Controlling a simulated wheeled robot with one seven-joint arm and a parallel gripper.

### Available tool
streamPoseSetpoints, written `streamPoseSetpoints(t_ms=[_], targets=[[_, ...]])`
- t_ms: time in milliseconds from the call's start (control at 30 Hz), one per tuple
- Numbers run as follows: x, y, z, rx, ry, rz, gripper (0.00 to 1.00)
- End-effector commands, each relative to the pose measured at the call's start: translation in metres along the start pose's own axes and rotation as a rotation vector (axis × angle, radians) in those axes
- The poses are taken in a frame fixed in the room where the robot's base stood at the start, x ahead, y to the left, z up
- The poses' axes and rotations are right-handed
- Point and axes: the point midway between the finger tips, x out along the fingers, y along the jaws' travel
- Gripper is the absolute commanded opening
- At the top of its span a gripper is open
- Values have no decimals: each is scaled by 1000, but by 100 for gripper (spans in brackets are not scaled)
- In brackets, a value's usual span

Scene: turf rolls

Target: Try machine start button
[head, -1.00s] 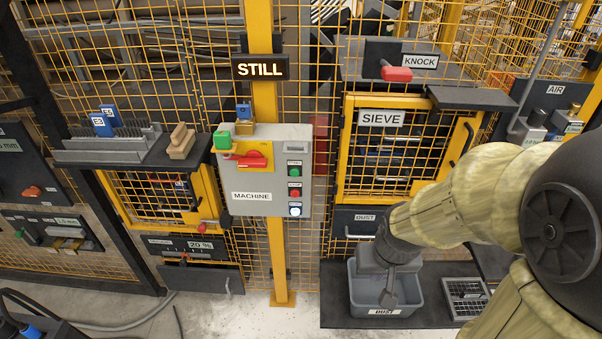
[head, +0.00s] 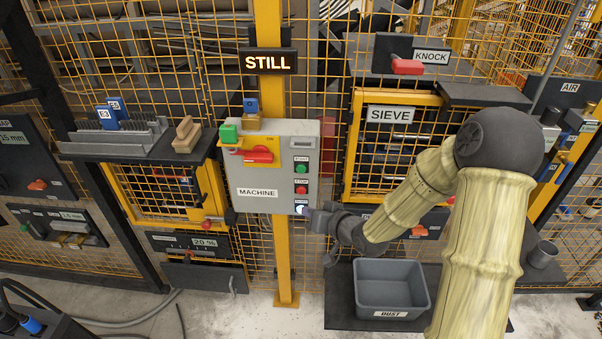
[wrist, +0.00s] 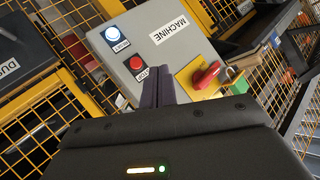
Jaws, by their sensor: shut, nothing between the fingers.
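The grey MACHINE box (head: 262,205) hangs on a yellow post. Down its right side are the green start button (head: 301,169), a red stop button (head: 301,190) and a lit white button (head: 301,210). A red rotary handle (head: 257,155) sits on a yellow plate. The sign (head: 270,62) reads STILL. My gripper (head: 314,213) is at the box's lower right, by the white button; contact cannot be told. In the wrist view my shut, empty fingers (wrist: 160,82) point at the box beside the red button (wrist: 136,63). The green button is not visible there, probably behind the fingers.
The SIEVE cage (head: 395,98) stands right. A grey DUST bin (head: 390,287) is below my arm. Yellow mesh fencing surrounds the box.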

Motion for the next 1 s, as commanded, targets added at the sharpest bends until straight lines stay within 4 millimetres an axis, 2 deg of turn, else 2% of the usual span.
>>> streamPoseSetpoints(t_ms=[100,300,667,1000], targets=[[12,-14,-13,78,126,-131,0],[14,-24,-25,119,202,-205,0],[15,-23,-27,117,200,-202,0],[37,-9,-46,116,200,-201,0]])
